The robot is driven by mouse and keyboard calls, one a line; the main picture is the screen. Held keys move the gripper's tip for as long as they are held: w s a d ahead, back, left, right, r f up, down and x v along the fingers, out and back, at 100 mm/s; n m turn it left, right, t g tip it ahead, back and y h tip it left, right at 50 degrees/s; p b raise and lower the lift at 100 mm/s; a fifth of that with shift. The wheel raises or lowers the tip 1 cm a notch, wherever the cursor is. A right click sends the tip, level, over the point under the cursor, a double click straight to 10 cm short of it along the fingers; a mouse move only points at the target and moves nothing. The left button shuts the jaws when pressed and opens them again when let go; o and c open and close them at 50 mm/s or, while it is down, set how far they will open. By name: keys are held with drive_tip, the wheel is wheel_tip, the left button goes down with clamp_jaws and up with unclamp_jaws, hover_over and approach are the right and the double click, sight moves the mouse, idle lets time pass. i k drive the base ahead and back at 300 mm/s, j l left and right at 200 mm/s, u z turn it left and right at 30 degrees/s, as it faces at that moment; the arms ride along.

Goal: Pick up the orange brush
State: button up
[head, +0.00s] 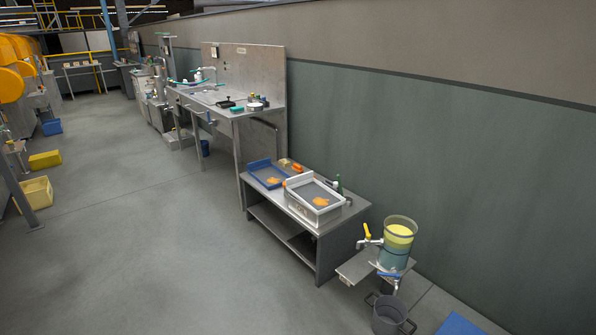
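I see a few small orange things on the low metal table, too small to tell which is the brush. One orange item (297,167) lies at the back of the table, behind the trays, and may be the brush. Another orange piece (272,181) lies in the blue tray (262,165). A third orange piece (321,203) lies in the white tray (294,192). My gripper is not in view.
The low table (349,211) stands against the wall. A taller workbench (215,105) is behind it. A clear vessel of yellow liquid (399,240) stands to its right, with a grey pot (390,317) below. Yellow bins (36,194) stand at left. The floor (150,260) between is clear.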

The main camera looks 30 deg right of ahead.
sight(297, 169)
drive_tip(key=i+j+z, duration=0.1)
drive_tip(key=i, duration=1.85)
drive_tip(key=i+u, duration=0.1)
drive_tip(key=i, duration=0.85)
drive_tip(key=i+l+u, duration=0.1)
drive_tip(key=i, duration=0.85)
drive_tip(key=i+z, duration=0.25)
drive_tip(key=i, duration=0.2)
drive_tip(key=i+j+z, duration=0.1)
drive_tip(key=i+z, duration=0.15)
drive_tip(key=i, duration=0.2)
drive_tip(key=i+j+z, duration=0.15)
drive_tip(key=i+z, duration=0.15)
drive_tip(key=i, duration=0.15)
drive_tip(key=i+l+z, duration=0.15)
drive_tip(key=i+z, duration=0.8)
drive_tip(key=k, duration=0.1)
